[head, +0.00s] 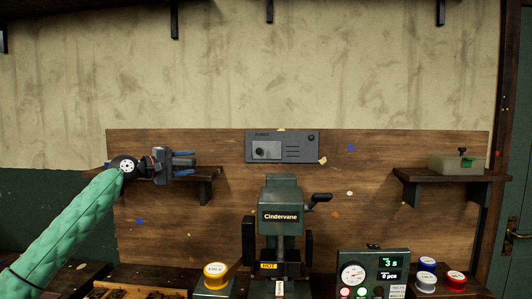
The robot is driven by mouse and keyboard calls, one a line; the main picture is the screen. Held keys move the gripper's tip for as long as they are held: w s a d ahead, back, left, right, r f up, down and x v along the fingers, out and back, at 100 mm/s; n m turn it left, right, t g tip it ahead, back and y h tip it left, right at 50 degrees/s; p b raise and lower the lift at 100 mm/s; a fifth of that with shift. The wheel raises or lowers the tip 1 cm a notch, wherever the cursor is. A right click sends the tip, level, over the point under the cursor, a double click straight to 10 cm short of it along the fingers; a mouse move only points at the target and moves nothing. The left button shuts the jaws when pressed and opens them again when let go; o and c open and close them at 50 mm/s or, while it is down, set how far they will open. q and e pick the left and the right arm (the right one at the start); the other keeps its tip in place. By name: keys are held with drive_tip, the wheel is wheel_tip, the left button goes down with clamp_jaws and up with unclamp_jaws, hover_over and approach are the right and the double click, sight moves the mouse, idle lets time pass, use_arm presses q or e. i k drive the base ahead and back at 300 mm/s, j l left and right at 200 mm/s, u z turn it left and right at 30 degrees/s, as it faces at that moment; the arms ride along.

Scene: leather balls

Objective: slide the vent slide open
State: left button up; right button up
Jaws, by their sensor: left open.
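The vent slide is a light grey plate (271,149) with a dark round knob (259,152). It sits at the left part of a grey vent panel (308,137) on the wooden backboard. Slots show on the panel to the right of the plate. My left gripper (189,161) is to the left of the panel, at about the knob's height in the picture. Its blue-tipped fingers point right, are open and hold nothing. It is apart from the knob. My right gripper is out of view.
A dark green Cindervane machine (281,193) with a side crank (320,199) stands below the panel. A wooden shelf (207,171) lies behind my left gripper. Another shelf (408,174) at right bears a greenish block (460,166).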

sight(261, 151)
drive_tip(key=i+l, duration=0.2)
drive_tip(key=l, duration=0.15)
drive_tip(key=i+l, duration=0.25)
drive_tip(key=l, duration=0.15)
drive_tip(key=i+l, duration=0.2)
drive_tip(key=l, duration=0.15)
